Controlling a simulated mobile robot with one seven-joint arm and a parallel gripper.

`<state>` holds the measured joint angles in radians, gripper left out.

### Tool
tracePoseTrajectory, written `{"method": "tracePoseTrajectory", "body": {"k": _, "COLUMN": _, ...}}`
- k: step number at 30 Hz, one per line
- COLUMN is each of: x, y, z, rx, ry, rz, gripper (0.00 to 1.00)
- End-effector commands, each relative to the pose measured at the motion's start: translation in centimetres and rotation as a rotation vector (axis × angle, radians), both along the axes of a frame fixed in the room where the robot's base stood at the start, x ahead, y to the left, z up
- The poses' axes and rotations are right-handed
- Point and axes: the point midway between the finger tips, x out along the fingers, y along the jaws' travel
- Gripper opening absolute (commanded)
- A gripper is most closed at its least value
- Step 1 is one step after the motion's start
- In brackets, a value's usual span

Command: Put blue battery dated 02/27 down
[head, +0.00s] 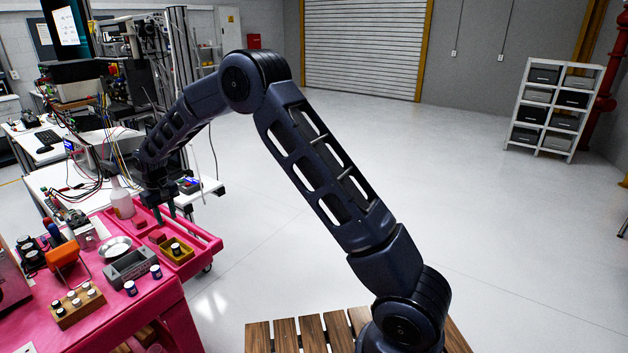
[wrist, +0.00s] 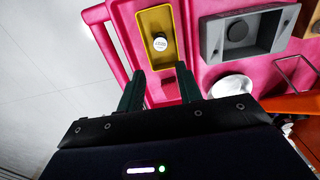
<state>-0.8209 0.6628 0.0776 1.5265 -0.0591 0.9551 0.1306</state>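A small battery with a white top (wrist: 160,44) stands upright in the yellow bin (wrist: 175,14). The same battery shows in the head view (head: 176,248), inside the bin (head: 187,256) on the pink cart. Its label is too small to read. Two blue batteries with pale tops, one (head: 130,288) and another (head: 156,271), stand on the cart in front of the grey box. No date can be read on them. My gripper (wrist: 158,88) is open, its two dark green fingers apart with nothing held between them. It points down above the cart, near the yellow bin (head: 165,214).
The grey box (head: 128,268) stands beside the yellow bin, with a silver bowl (head: 116,247) behind it. A wooden rack (head: 66,322) holds several small batteries. A reddish block (wrist: 170,88) lies near my fingers, and a white bottle (head: 121,204) stands further back.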

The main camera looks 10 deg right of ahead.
Motion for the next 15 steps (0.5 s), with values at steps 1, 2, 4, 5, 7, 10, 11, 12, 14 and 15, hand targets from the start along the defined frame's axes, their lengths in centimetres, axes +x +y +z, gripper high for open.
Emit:
{"method": "tracePoseTrajectory", "body": {"k": 1, "x": 0.2, "y": -0.4, "z": 0.4, "rx": 0.002, "ry": -0.002, "rz": -0.004, "gripper": 0.35}}
{"method": "tracePoseTrajectory", "body": {"k": 2, "x": 0.3, "y": -0.7, "z": 0.7, "rx": 0.003, "ry": -0.004, "rz": -0.008, "gripper": 0.35}}
{"method": "tracePoseTrajectory", "body": {"k": 4, "x": 0.8, "y": -1.9, "z": 2.0, "rx": 0.009, "ry": -0.011, "rz": -0.021, "gripper": 0.35}}
{"method": "tracePoseTrajectory", "body": {"k": 5, "x": 1.0, "y": -2.7, "z": 2.6, "rx": 0.011, "ry": -0.014, "rz": -0.028, "gripper": 0.35}}
{"method": "tracePoseTrajectory", "body": {"k": 7, "x": 1.7, "y": -5.0, "z": 4.6, "rx": 0.018, "ry": -0.024, "rz": -0.051, "gripper": 0.35}}
{"method": "tracePoseTrajectory", "body": {"k": 10, "x": 2.4, "y": -8.8, "z": 7.8, "rx": 0.030, "ry": -0.040, "rz": -0.088, "gripper": 0.35}}
{"method": "tracePoseTrajectory", "body": {"k": 11, "x": 2.6, "y": -10.0, "z": 8.6, "rx": 0.034, "ry": -0.045, "rz": -0.099, "gripper": 0.35}}
{"method": "tracePoseTrajectory", "body": {"k": 12, "x": 2.7, "y": -11.6, "z": 9.8, "rx": 0.039, "ry": -0.052, "rz": -0.114, "gripper": 0.35}}
{"method": "tracePoseTrajectory", "body": {"k": 14, "x": 2.9, "y": -14.0, "z": 11.5, "rx": 0.045, "ry": -0.062, "rz": -0.137, "gripper": 0.35}}
{"method": "tracePoseTrajectory", "body": {"k": 15, "x": 2.8, "y": -15.6, "z": 12.5, "rx": 0.049, "ry": -0.069, "rz": -0.152, "gripper": 0.35}}
